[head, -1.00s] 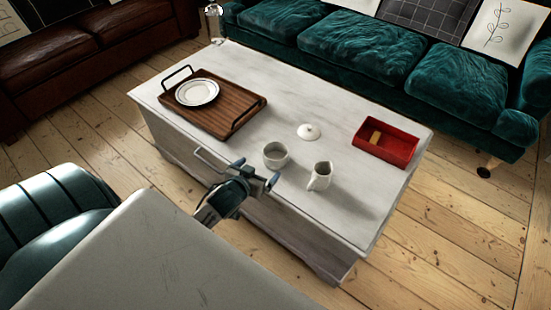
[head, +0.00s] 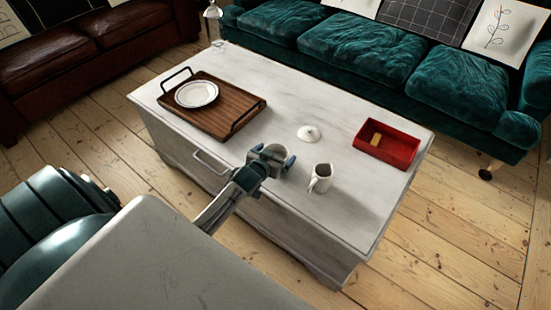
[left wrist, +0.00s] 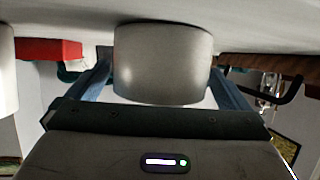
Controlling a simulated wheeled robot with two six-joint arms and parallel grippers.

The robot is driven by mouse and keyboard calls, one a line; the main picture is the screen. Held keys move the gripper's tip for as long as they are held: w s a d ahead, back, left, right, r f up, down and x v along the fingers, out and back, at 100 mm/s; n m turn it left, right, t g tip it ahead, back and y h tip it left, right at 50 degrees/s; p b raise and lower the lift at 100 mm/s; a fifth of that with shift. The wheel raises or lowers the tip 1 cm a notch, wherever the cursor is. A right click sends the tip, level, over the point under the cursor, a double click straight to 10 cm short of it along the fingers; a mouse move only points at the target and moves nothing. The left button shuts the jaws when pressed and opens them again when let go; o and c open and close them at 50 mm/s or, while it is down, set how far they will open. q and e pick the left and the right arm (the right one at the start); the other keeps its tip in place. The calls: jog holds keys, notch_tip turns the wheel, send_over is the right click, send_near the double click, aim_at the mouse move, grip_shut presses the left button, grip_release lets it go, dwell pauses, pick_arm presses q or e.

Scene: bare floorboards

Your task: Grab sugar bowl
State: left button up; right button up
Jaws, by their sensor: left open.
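The white sugar bowl (head: 276,153) stands without its lid near the front edge of the white table. My left gripper (head: 272,158) is open, with one finger on either side of the bowl. In the left wrist view the bowl (left wrist: 162,65) sits between the two spread fingers (left wrist: 160,85); whether they touch it I cannot tell. A small white lid (head: 309,133) with a knob lies on the table behind the bowl. My right gripper is not in view.
A white jug (head: 321,177) stands close to the right of the bowl. A red box (head: 386,144) holding a tan block is at the table's right end. A wooden tray (head: 238,108) with a plate (head: 196,94) is at the left. The table middle (head: 300,85) is clear.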

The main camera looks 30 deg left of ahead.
pick_arm(q)
jog(key=shift+w, duration=0.1)
jog(key=c, duration=1.1)
jog(key=shift+o, duration=0.2)
jog(key=shift+r, duration=0.15)
